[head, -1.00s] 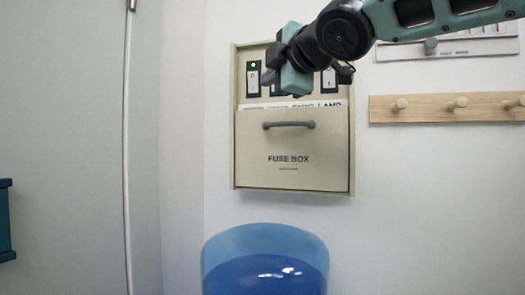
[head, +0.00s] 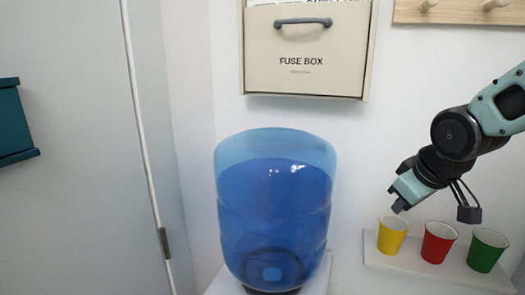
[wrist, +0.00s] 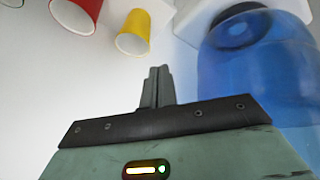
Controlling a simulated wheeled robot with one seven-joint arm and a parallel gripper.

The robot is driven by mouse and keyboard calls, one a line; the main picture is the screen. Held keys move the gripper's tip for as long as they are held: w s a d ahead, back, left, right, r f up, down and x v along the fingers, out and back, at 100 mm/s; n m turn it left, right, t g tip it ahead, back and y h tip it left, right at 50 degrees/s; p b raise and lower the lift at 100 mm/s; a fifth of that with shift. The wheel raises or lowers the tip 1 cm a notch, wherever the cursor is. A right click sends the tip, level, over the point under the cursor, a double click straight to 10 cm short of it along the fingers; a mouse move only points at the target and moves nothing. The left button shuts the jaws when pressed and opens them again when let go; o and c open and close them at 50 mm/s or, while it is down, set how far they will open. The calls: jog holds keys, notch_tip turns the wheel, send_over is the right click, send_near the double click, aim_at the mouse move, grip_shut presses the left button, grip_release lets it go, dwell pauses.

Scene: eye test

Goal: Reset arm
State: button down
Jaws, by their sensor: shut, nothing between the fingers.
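My arm comes in from the right edge of the head view, bent downward. My gripper (head: 400,205) hangs in front of the wall, above and near the yellow cup, to the right of the water jug. In the wrist view my gripper's fingers (wrist: 157,76) lie together, shut, with nothing between them. I cannot tell the exact distance between the gripper and the cups.
A yellow cup (head: 391,236), a red cup (head: 437,243) and a green cup (head: 486,250) stand on a white shelf (head: 400,267). A blue water jug (head: 273,215) stands left of them. The fuse box (head: 305,60) and peg rail (head: 460,12) are above.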

jog(key=s+d+f+m+g, duration=0.3)
jog(key=s+d+f+m, duration=0.2)
jog(key=s+f, duration=0.4)
jog(key=s+a+r+n+g, duration=0.2)
jog(key=s+a+n, duration=0.5)
jog(key=s+a, duration=0.8)
jog(key=a+g, duration=0.1)
jog(key=a, duration=0.2)
jog(key=shift+a+r, duration=0.25)
jog(key=shift+a, duration=0.1)
jog(key=shift+w, duration=0.1)
dwell(4.8)
